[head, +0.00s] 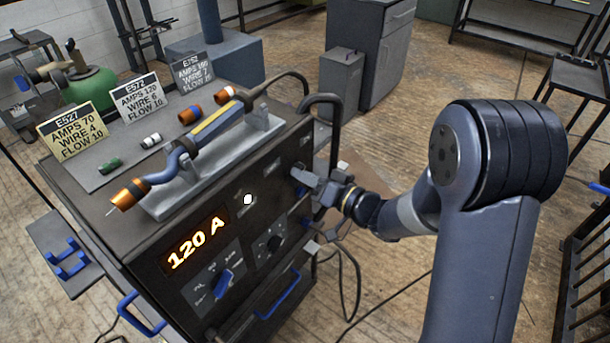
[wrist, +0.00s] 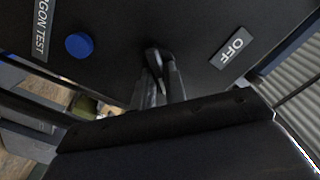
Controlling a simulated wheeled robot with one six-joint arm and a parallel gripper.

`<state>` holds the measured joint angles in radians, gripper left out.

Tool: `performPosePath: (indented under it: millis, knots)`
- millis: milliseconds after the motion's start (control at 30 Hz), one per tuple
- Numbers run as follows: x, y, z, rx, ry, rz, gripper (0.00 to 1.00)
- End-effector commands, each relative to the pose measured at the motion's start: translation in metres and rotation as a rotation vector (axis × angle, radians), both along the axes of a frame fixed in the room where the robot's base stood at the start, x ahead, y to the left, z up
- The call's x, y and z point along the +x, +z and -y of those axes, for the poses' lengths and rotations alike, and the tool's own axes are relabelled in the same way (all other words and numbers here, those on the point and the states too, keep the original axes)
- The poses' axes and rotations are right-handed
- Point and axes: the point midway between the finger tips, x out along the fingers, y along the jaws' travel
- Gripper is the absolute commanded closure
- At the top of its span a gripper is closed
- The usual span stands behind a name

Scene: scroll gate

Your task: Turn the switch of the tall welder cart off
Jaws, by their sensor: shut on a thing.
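The tall welder cart (head: 135,235) stands at the left in the head view, its dark front panel facing right. Its display (head: 193,243) glows "120 A" and a round white lamp (head: 248,199) is lit. My gripper (head: 308,181) is at the upper right of this panel and hides the switch there. In the wrist view my gripper (wrist: 160,85) is shut on the dark switch handle (wrist: 154,57), whose tip shows between the fingers. An "OFF" label (wrist: 233,48) sits to the right of the handle. The switch's exact setting is hard to tell.
A blue button (wrist: 79,45) and an "ARGON TEST" label (wrist: 43,28) are left of the switch. A torch (head: 205,132) and sign cards (head: 75,132) are on the cart top.

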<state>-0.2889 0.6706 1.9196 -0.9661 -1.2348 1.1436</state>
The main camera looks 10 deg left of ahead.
Motion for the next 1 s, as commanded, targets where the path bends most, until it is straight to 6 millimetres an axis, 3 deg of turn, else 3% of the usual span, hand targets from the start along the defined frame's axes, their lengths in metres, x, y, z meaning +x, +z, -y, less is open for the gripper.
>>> performPosePath:
  millis: [467, 1000]
  knots:
    - [-0.0007, -0.0028, -0.0002, -0.057, 0.0, 0.137, 1.0]
    - [-0.0036, -0.0032, -0.0013, -0.245, -0.001, 0.594, 1.0]
